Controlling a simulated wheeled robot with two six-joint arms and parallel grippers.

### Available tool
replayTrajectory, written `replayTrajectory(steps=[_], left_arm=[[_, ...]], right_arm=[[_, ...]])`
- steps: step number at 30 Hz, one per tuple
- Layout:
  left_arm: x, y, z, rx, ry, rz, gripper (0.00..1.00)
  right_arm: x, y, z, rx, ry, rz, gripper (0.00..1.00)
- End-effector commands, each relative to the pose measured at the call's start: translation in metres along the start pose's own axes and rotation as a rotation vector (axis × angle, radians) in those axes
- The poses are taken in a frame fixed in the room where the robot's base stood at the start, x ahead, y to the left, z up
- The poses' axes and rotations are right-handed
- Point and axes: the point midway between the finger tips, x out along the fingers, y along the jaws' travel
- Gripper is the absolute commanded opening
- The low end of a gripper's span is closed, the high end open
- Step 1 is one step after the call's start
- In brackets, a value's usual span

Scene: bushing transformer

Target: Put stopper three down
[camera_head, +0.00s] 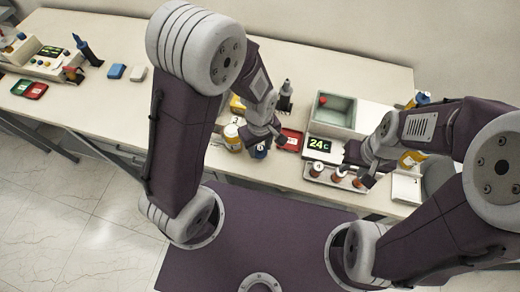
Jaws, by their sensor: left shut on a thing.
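My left gripper (262,142) is shut on a small dark-blue piece with a pale, marked top (260,151), which I take to be a stopper; its number is too small to read. It is just right of an orange-and-white jar (233,138), and a white round top marked 3 (237,121) shows just above that jar. My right gripper (360,168) is above a rack (328,181) of red-brown bottles with pale tops, one seemingly marked 4 (318,166). The gripper hides part of the rack, and I cannot tell whether its fingers are open.
Beside the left gripper lies a red tray (291,138). A grey bath unit (338,112) with a green display reading 24C (320,144) stands behind the rack. A dark bottle (286,93) is behind the red tray. The table (130,98) is fairly clear at left centre.

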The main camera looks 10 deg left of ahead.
Motion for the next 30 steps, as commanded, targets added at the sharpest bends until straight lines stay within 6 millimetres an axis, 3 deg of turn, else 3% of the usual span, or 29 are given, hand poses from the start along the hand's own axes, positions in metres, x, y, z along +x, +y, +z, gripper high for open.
replayTrajectory(steps=[4, 15, 16, 18, 26, 30], left_arm=[[0.022, -0.001, 0.001, 0.000, -0.002, -0.003, 0.05], [0.028, 0.000, 0.000, 0.000, 0.000, -0.001, 0.05], [0.026, 0.000, 0.000, 0.000, 0.000, 0.000, 0.51], [0.026, 0.000, 0.000, 0.000, 0.000, 0.000, 0.64], [0.025, 0.000, 0.000, 0.000, 0.000, 0.000, 0.64], [0.016, 0.001, 0.000, 0.000, 0.001, 0.003, 0.64]], right_arm=[[0.001, 0.000, 0.000, 0.000, 0.000, 0.000, 0.36], [0.005, 0.000, 0.001, 0.000, 0.000, 0.000, 0.36], [0.003, 0.000, 0.000, 0.000, 0.000, 0.000, 0.36], [0.003, 0.000, 0.000, 0.000, 0.000, 0.000, 0.36], [0.003, 0.000, 0.000, 0.000, 0.000, 0.000, 0.36], [0.000, 0.000, 0.000, 0.000, 0.000, 0.000, 0.36]])
